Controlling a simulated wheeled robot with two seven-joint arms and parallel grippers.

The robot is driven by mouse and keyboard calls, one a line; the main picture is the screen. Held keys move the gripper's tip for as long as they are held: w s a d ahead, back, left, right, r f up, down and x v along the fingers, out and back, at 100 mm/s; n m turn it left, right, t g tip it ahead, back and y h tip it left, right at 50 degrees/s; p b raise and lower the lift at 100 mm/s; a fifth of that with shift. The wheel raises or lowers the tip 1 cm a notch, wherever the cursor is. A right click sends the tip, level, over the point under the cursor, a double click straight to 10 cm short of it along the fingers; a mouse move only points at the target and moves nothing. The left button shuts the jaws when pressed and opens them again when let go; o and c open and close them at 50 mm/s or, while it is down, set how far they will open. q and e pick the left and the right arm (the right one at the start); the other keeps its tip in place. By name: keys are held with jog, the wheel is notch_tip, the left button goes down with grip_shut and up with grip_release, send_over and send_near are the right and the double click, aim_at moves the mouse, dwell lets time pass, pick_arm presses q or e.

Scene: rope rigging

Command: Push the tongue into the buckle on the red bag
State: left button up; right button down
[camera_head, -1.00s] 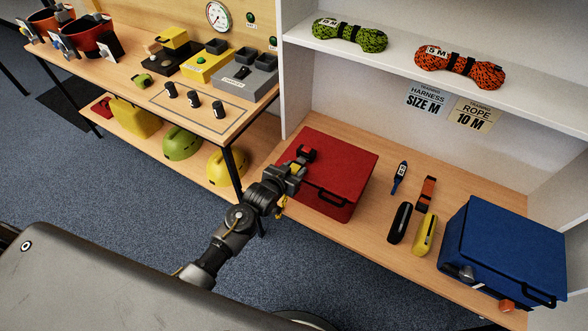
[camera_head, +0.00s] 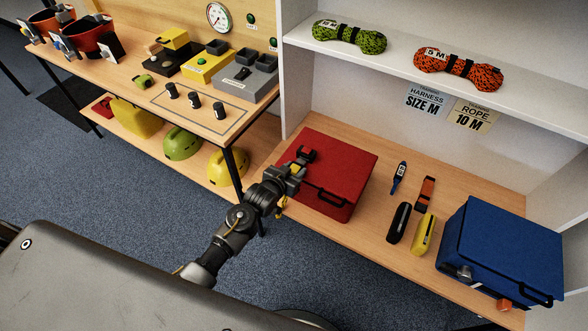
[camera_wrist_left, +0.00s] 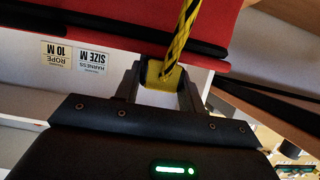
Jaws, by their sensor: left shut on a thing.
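The red bag (camera_head: 335,165) lies on the lower wooden shelf, with a black handle on its front side. A black buckle-like fitting (camera_head: 307,154) sits at its left edge, just beyond my left gripper (camera_head: 292,176). In the left wrist view my left gripper (camera_wrist_left: 162,85) is shut on a yellow block (camera_wrist_left: 160,73), which looks like the tongue. A yellow-and-black cord (camera_wrist_left: 183,32) runs up from it across the red bag (camera_wrist_left: 120,18). The tongue's front end and its gap to the buckle are hidden. My right gripper does not show.
A blue bag (camera_head: 510,245) stands at the right end of the shelf. Black (camera_head: 398,222) and yellow (camera_head: 424,234) cases lie between the bags. Rope coils (camera_head: 349,36) lie on the upper shelf. A wooden workbench (camera_head: 215,125) stands at the left.

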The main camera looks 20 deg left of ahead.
aim_at(297, 164)
pick_arm(q)
jog(key=shift+w+d, duration=0.1)
jog(key=shift+w, duration=0.45)
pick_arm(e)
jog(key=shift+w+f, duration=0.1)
pick_arm(q)
jog(key=shift+w+d+b, duration=0.25)
jog(key=shift+w+b, duration=0.15)
jog(key=shift+w, duration=0.6)
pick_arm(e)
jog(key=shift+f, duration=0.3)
pick_arm(q)
jog(key=o, duration=1.1)
jog(key=shift+c, duration=0.2)
jog(key=v, duration=1.1)
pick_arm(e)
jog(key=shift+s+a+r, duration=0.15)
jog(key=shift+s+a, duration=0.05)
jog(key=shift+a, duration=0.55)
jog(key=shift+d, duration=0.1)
